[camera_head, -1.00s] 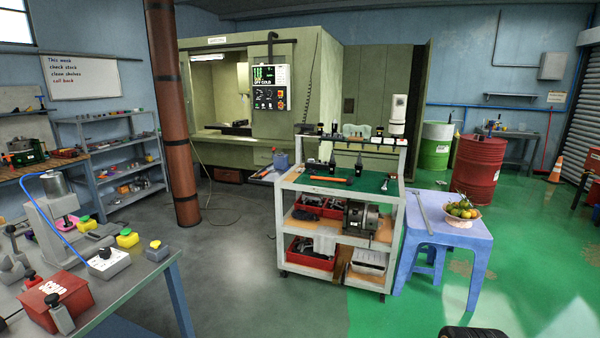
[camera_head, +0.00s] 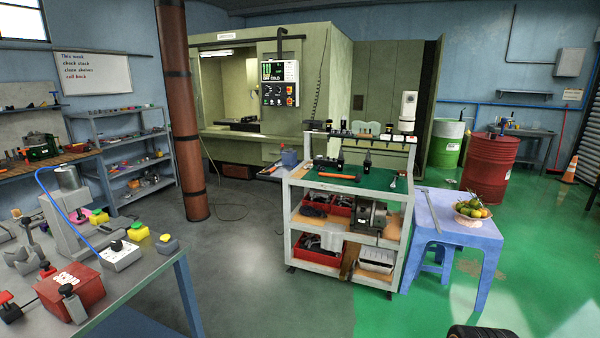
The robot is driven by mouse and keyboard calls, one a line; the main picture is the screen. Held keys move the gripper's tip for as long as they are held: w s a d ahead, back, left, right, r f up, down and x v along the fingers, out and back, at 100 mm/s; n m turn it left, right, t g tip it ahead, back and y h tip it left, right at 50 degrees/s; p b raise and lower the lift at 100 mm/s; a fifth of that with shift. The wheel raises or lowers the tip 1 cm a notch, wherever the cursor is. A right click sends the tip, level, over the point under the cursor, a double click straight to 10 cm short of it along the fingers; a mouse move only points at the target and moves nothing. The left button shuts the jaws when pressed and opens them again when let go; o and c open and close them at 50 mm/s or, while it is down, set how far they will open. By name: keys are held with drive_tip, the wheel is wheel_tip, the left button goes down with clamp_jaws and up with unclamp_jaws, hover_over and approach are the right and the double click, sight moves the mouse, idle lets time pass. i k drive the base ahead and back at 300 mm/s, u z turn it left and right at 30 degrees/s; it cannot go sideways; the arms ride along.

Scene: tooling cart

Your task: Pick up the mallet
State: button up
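A tool with an orange handle (camera_head: 337,176), which looks like the mallet, lies on the green top of the tooling cart (camera_head: 296,222). My gripper cannot be made out in this view. A dark rounded part at the bottom right edge may be mine, but I cannot tell.
A blue table (camera_head: 455,238) with a fruit bowl (camera_head: 472,216) stands right of the cart. A grey workbench (camera_head: 165,280) with a red box (camera_head: 70,290) fills the lower left. A brown column (camera_head: 182,110) stands behind. Floor before the cart is clear.

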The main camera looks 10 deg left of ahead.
sight(358, 179)
drive_tip(key=u, duration=1.05)
drive_tip(key=i, duration=4.65)
drive_tip(key=z, duration=0.9)
